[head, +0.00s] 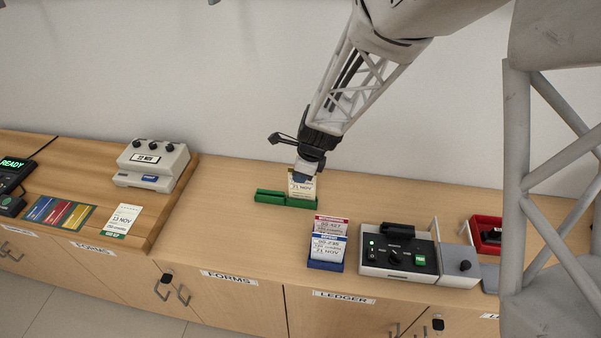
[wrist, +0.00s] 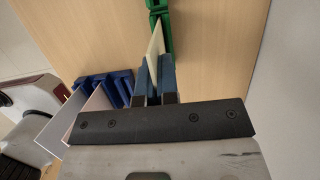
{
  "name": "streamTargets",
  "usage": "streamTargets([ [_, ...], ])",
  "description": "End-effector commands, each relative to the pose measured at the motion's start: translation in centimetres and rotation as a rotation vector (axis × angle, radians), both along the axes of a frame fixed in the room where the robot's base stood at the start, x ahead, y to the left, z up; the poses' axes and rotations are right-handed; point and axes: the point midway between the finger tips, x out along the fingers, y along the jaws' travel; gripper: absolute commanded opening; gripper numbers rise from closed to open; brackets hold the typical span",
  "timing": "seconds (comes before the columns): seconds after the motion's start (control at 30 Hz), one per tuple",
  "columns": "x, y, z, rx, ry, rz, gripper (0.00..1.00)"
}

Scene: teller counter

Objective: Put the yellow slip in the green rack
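The pale yellow slip (head: 301,188) stands upright under my gripper (head: 308,168), with printed text facing the head camera. In the wrist view it is a thin cream strip (wrist: 155,48) between the two blue fingers (wrist: 154,82), which are shut on it. The green rack (head: 270,197) lies on the counter directly below, and its green end also shows in the wrist view (wrist: 158,5). The slip's lower edge meets the right part of the rack in the head view; whether it sits inside the slot cannot be told.
A blue rack (head: 326,265) with upright white slips stands in front, right of the green rack. A grey device (head: 398,255) and a red tray (head: 487,233) are further right. A stamping machine (head: 152,163) and a loose slip (head: 122,219) lie left. The counter left of the green rack is clear.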

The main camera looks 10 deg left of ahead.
Motion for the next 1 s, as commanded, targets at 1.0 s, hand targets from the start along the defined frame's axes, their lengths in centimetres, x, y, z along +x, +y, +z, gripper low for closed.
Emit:
streamTargets([
  [1.0, 0.01, 0.0, -0.18, 0.0, 0.0, 0.0, 0.31],
])
